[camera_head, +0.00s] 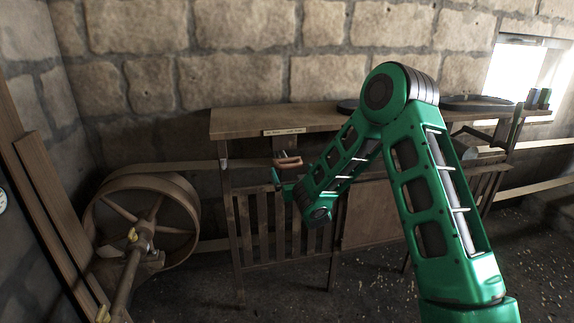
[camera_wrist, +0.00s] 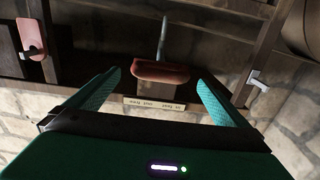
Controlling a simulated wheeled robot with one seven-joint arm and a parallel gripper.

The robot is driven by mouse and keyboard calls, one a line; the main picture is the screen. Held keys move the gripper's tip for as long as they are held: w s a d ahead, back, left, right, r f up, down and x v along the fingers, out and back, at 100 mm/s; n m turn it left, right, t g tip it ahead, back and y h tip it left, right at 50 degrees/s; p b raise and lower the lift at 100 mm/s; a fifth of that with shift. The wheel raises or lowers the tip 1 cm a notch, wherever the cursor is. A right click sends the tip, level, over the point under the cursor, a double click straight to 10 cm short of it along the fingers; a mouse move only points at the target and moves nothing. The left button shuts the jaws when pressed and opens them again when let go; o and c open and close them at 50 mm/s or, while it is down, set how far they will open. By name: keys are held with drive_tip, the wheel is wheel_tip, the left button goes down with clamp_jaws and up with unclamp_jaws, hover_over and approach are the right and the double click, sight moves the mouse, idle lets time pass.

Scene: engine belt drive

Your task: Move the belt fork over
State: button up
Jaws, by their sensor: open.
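The belt fork's handle, a short reddish-brown grip (camera_head: 288,162), shows below the front edge of the bench in the head view. In the wrist view the grip (camera_wrist: 160,73) lies crosswise with a grey metal rod rising from it. My gripper (camera_head: 277,180) is just beside and below the grip in the head view. In the wrist view its two green fingers (camera_wrist: 158,80) are spread apart, one to each side of the grip, and hold nothing. I cannot tell how deep the grip sits between them. The fork's prongs are not clearly visible.
A small label plate (camera_head: 283,132) sits on the bench edge (camera_head: 240,124). A large flat-belt pulley (camera_head: 145,222) stands at the left, with a belt (camera_head: 235,164) running right behind the slatted frame. A pinkish handle (camera_wrist: 31,37) and a metal bracket (camera_wrist: 258,80) flank the fingers.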

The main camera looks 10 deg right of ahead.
drive_tip(key=w, duration=0.8)
drive_tip(key=shift+w, duration=0.2)
